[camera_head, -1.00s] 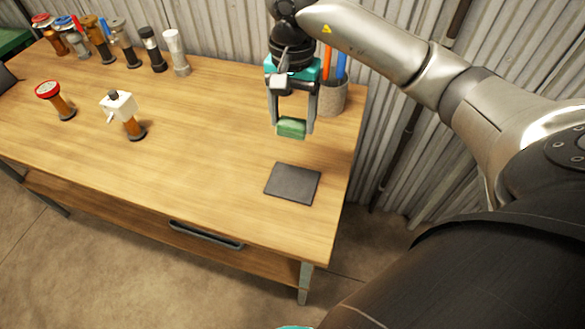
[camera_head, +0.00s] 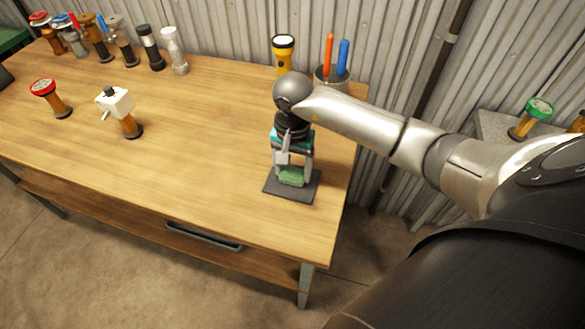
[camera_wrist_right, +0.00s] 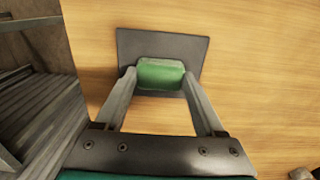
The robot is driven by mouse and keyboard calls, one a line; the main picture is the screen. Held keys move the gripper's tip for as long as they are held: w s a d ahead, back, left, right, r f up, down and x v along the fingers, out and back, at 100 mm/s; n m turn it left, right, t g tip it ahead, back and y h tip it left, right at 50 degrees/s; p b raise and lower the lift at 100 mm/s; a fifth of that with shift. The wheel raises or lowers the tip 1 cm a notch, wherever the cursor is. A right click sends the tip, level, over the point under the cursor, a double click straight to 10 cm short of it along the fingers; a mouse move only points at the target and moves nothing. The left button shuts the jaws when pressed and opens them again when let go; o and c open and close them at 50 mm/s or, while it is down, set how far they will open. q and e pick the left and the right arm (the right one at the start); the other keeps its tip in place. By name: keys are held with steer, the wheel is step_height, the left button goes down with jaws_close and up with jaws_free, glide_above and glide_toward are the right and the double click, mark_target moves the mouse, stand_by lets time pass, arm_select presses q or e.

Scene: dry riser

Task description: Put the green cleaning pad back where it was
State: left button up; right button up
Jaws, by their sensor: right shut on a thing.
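The green cleaning pad (camera_head: 291,176) is between the fingers of my right gripper (camera_head: 292,178), which is shut on it. The pad is over the dark square mat (camera_head: 280,190) near the right end of the workbench. In the right wrist view the pad (camera_wrist_right: 160,73) sits between the two fingertips, with the dark mat (camera_wrist_right: 190,46) behind it. I cannot tell whether the pad touches the mat. My left gripper is not in view.
A yellow flashlight (camera_head: 284,55) and a cup (camera_head: 333,80) with orange and blue pens stand at the back right of the wooden bench (camera_head: 200,130). A white-topped fitting (camera_head: 116,103) and a red-topped one (camera_head: 44,88) stand at left. The bench's middle is clear.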

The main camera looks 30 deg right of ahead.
mark_target(292, 172)
steer(key=o, duration=0.7)
steer(key=shift+f, duration=0.1)
steer(key=o, duration=0.5)
steer(key=shift+c, duration=0.2)
steer(key=shift+r, duration=0.25)
step_height(292, 172, up, 12)
steer(key=p, duration=0.2)
